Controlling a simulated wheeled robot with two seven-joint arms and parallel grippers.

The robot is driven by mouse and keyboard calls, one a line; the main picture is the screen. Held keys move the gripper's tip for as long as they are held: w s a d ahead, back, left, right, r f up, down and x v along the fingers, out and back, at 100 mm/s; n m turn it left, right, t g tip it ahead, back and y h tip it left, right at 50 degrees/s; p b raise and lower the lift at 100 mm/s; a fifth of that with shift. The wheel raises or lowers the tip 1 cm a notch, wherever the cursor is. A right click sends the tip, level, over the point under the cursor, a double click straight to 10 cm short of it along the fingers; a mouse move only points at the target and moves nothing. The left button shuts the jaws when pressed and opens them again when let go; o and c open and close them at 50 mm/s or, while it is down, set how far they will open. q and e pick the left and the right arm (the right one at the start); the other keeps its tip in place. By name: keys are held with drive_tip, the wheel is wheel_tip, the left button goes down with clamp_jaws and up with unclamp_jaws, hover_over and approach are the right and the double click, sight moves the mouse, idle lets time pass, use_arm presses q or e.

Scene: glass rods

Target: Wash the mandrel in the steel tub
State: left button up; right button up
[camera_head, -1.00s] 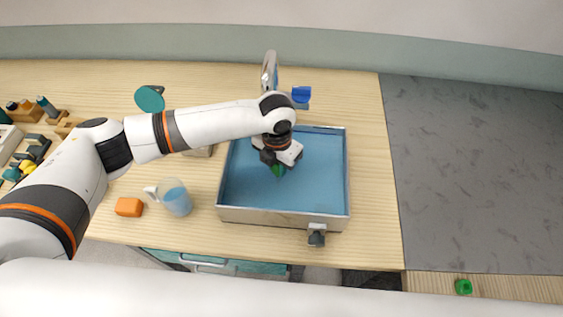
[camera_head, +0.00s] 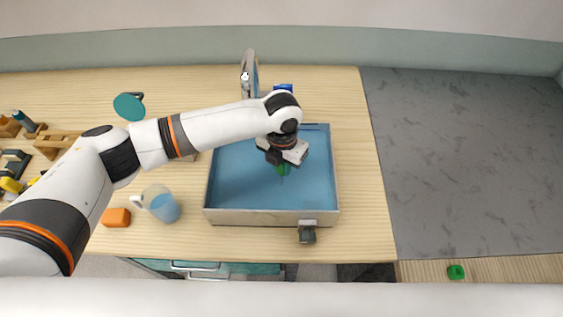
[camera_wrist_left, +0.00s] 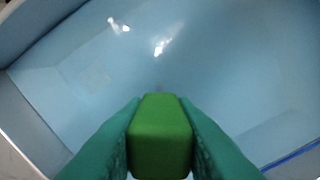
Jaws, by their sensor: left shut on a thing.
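The steel tub (camera_head: 255,217) stands on the wooden table and holds blue water; its inside fills most of the left wrist view (camera_wrist_left: 90,60). My left gripper (camera_head: 282,164) is over the tub, right of its middle, pointing down. It is shut on the mandrel's green handle (camera_head: 284,170). In the left wrist view the green handle (camera_wrist_left: 160,137) sits between the two teal fingers. A thin part shows faintly below the handle in the head view. I cannot tell how deep it reaches in the water. My right gripper is not in view.
A tap (camera_head: 249,75) stands behind the tub, with a blue item (camera_head: 283,87) beside it. A pitcher of blue liquid (camera_head: 163,206) and an orange block (camera_head: 116,217) are left of the tub. A dark clip-like part (camera_head: 307,235) is at its front wall. The grey surface (camera_head: 470,170) at right is clear.

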use_arm(q)
drive_tip(key=shift+a+p, duration=0.8)
drive_tip(key=shift+a, duration=1.5)
drive_tip(key=shift+d+b, duration=0.45)
drive_tip(key=shift+d, duration=2.1)
wheel_tip(320, 180, up, 9)
drive_tip(key=p, duration=0.7)
drive_tip(key=shift+f, duration=0.15)
drive_tip(key=shift+r, duration=1.15)
drive_tip(key=shift+r, duration=2.5)
